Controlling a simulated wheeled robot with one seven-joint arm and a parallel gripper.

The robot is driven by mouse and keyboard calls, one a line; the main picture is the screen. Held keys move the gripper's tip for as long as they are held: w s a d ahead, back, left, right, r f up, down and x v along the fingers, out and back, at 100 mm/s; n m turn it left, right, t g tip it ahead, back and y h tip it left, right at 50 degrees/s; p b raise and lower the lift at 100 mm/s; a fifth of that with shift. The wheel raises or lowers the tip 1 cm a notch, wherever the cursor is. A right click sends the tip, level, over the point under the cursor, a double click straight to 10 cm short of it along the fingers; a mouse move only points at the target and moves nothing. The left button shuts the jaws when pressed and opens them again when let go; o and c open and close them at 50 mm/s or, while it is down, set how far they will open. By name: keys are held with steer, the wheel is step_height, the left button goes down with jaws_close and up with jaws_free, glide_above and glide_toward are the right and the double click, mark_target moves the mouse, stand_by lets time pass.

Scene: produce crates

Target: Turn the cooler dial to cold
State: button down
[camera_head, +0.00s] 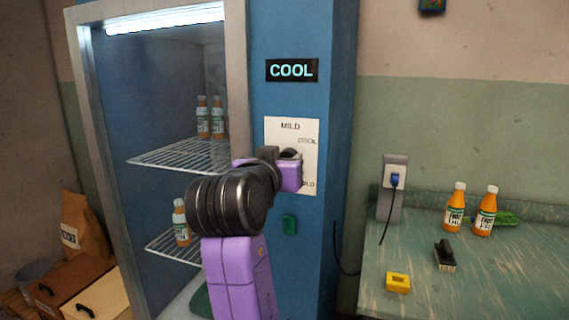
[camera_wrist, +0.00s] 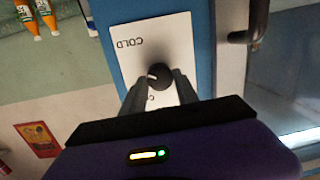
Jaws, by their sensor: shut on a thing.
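The cooler dial (camera_wrist: 157,71) is a round black knob with a white mark, on a white label plate (camera_head: 308,130) on the blue front of the cooler (camera_head: 345,200). My gripper (camera_head: 284,157) is shut on the dial, with one finger on each side of it in the wrist view (camera_wrist: 160,88). The plate reads MILD at the top and COOL at upper right; the lower word is partly hidden in the head view. The wrist view shows COLD upside down. The white mark points to the left there. The lit display (camera_head: 292,70) above reads COOL.
The cooler's shelves (camera_head: 180,155), left of my arm, hold several orange bottles. A green-topped table (camera_head: 480,280) on the right carries two juice bottles, a brush (camera_head: 445,255) and a yellow block (camera_head: 398,283). A cable (camera_head: 380,235) hangs from a wall socket.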

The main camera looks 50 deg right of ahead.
steer(key=c, duration=0.9)
jaws_free()
steer(key=v, duration=0.8)
steer(key=shift+b, duration=0.35)
